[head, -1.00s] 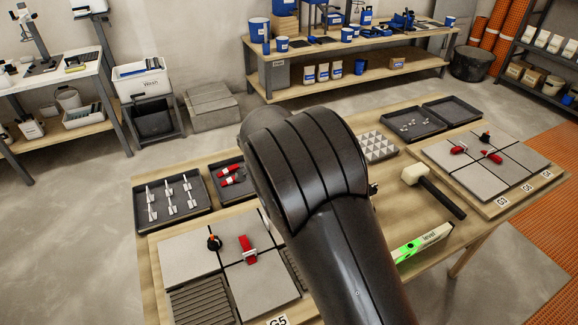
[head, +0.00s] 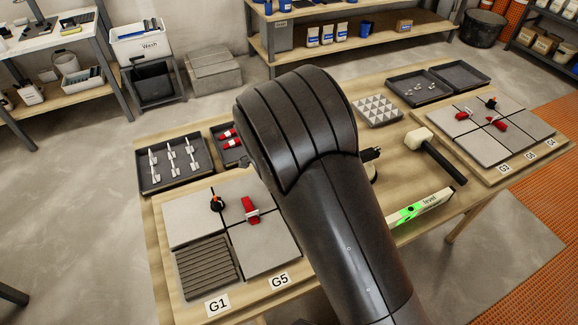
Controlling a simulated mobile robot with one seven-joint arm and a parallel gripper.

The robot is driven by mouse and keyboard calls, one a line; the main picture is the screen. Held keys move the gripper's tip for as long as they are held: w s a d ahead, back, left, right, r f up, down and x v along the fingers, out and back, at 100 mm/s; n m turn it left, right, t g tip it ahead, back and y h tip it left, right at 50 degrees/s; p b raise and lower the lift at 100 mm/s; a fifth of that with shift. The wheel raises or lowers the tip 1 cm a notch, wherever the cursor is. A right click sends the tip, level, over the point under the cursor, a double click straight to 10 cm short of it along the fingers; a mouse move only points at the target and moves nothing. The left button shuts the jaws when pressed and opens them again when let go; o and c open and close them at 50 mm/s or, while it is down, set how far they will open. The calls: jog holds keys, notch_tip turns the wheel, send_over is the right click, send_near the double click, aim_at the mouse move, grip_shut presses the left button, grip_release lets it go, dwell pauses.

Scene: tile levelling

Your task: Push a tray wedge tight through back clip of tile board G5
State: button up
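More red wedges (head: 227,133) lie in a dark tray behind the board, partly hidden by my arm. My large black arm link covers the board's right back part, and my gripper is hidden behind it.
A dark tray (head: 178,183) holds several white clips. A mallet (head: 440,160), a green-lit level (head: 420,208) and a tray of small pyramid shapes (head: 378,111) lie right of my arm. Another tile board (head: 483,150) with red wedges is at the right.

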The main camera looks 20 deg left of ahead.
jog(key=shift+f, duration=0.3)
dwell(0.4)
jog(key=shift+s+a, duration=0.15)
jog(key=shift+s+a, duration=0.55)
jog(key=shift+s+a, duration=0.8)
jog(key=shift+a, duration=0.05)
dwell(1.7)
jog(key=o, duration=0.9)
jog(key=shift+o, duration=0.2)
